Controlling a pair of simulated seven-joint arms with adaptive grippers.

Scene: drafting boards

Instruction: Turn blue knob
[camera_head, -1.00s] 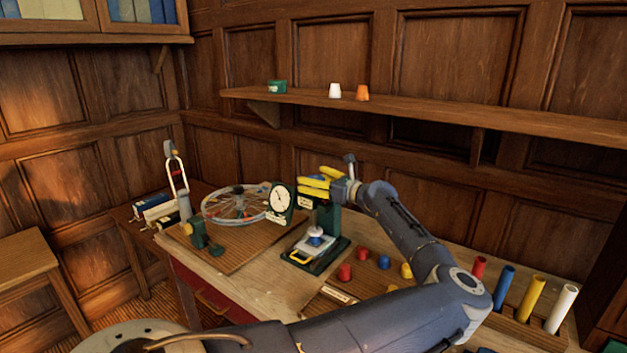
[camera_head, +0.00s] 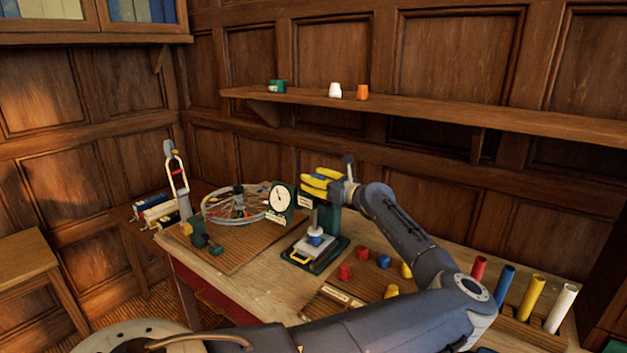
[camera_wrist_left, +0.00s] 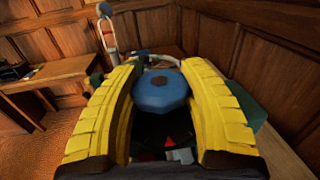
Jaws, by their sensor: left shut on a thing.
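The blue knob (camera_wrist_left: 160,92) is round with a brown spot on top. In the left wrist view it sits between the two yellow fingers of my left gripper (camera_wrist_left: 162,110), which are shut on its sides. In the head view my left gripper (camera_head: 318,183) is at the upper part of a green stand (camera_head: 328,219) with a white dial (camera_head: 281,198) beside it. The fingers hide the knob there. My right gripper is not in view.
A blue-topped piece (camera_head: 316,238) sits low on the stand. Red knobs (camera_head: 346,271), a blue one (camera_head: 384,261) and yellow ones are nearby. A spoked wheel (camera_head: 236,205) lies left. Coloured tubes (camera_head: 531,298) stand at right; a shelf (camera_head: 430,107) runs above.

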